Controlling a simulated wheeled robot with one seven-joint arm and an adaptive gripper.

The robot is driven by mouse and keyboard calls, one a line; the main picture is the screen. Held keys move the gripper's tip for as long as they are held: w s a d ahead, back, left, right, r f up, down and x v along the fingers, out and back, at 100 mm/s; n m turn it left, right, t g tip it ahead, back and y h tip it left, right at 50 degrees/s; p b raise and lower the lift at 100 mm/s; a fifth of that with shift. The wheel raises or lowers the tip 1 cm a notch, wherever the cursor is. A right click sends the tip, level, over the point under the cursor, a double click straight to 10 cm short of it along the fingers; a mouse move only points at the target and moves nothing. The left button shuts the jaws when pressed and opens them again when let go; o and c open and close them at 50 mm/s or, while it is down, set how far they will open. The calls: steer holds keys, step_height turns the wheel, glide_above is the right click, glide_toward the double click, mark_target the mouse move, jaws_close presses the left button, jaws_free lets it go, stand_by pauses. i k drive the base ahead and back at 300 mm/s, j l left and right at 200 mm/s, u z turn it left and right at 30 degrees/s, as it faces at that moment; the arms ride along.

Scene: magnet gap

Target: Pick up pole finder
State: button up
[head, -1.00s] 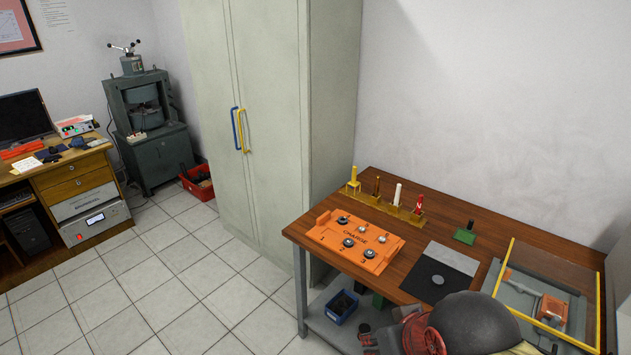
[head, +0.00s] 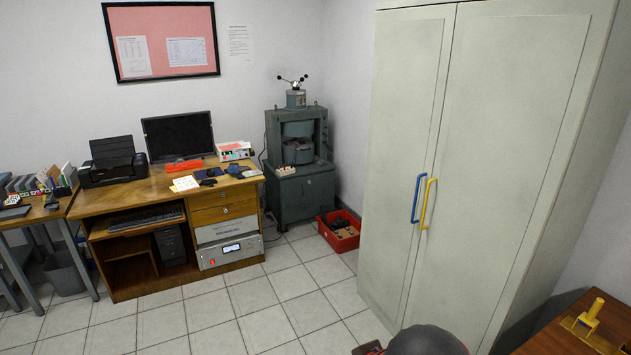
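I cannot make out for certain which thing is the pole finder. A yellow upright tool (head: 591,312) stands on the wooden workbench (head: 545,338) at the bottom right, where only a corner of the bench shows. Small items lie on the wooden desk at the left, among them a dark blue thing (head: 209,173) and a dark thing (head: 238,169), too small to name. My gripper is not in view; only a dark rounded part of my arm shows at the bottom edge.
A tall pale cabinet (head: 480,150) with blue and yellow handles stands at the right. The desk (head: 148,188) holds a monitor (head: 178,136) and a printer (head: 112,163). A green-grey machine (head: 301,150) and a red crate (head: 340,240) stand behind. The tiled floor (head: 240,310) is clear.

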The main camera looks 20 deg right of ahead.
mark_target(586, 321)
steer(key=i+z, duration=0.45)
steer(key=i+j+z, duration=0.25)
steer(key=i+z, duration=0.45)
steer(key=z, duration=0.25)
steer(key=i+z, duration=0.2)
steer(key=z, duration=0.25)
steer(key=i+z, duration=0.15)
steer(key=z, duration=0.3)
steer(key=i+j+z, duration=0.15)
steer(key=z, duration=0.3)
steer(key=i+j+z, duration=0.15)
steer(key=z, duration=0.3)
steer(key=i+j+z, duration=0.5)
steer(key=j, duration=0.15)
steer(key=i+j+z, duration=0.25)
steer(key=k+j, duration=0.05)
steer(key=j, duration=0.05)
